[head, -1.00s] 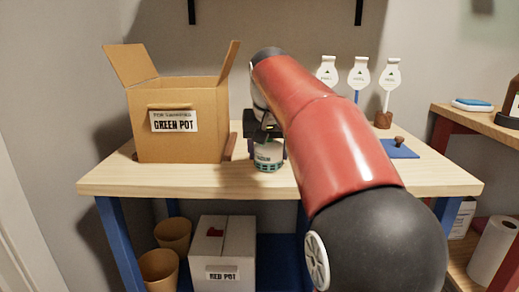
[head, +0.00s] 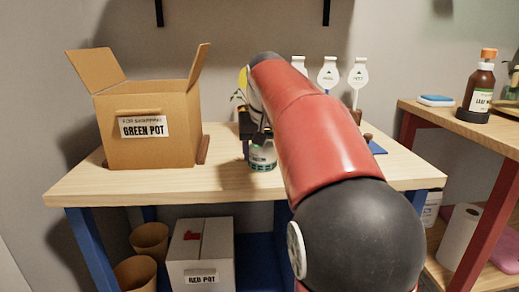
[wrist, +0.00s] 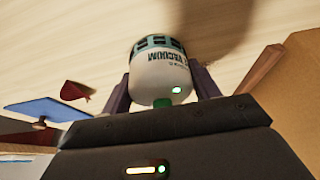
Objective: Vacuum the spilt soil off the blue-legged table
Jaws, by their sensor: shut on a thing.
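The small white-and-teal vacuum (head: 263,158) is held in my gripper (head: 257,136), low over the middle of the blue-legged table (head: 180,184). In the wrist view the vacuum (wrist: 160,75) sits between the two dark fingers, its lettering upside down and a green light showing. My gripper is shut on it. I cannot tell whether the vacuum touches the tabletop. I cannot make out any spilt soil; my red arm hides much of the table's right half in the head view. A soft dark patch beside the vacuum in the wrist view looks like shadow.
An open cardboard box labelled GREEN POT (head: 150,140) stands on the table's left. White tags (head: 328,74) stand behind my arm, and a blue mat (wrist: 48,109) lies beyond. A red-legged table (head: 450,125) with a brown bottle (head: 479,88) is at right. A RED POT box (head: 200,250) sits below.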

